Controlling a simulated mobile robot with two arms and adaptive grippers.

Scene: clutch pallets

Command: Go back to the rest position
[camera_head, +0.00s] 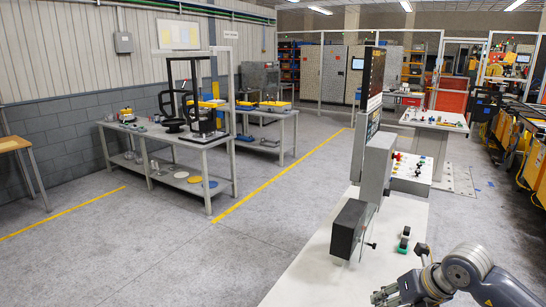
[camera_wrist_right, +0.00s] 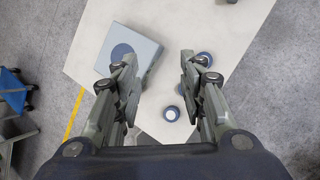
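My right gripper (camera_head: 384,295) is at the bottom edge of the head view, low at the right, over the white table (camera_head: 310,270). In the right wrist view the right gripper (camera_wrist_right: 157,75) has its two fingers well apart, with nothing between them. Below it is the white table top (camera_wrist_right: 220,30). My left gripper is not in the head view.
On the white table stand a dark box (camera_head: 349,228) on a grey column and small green-and-black parts (camera_head: 403,240). The wrist view shows a grey box (camera_wrist_right: 115,47) and small round parts (camera_wrist_right: 171,113). A workbench (camera_head: 190,138) stands left; floor between is clear.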

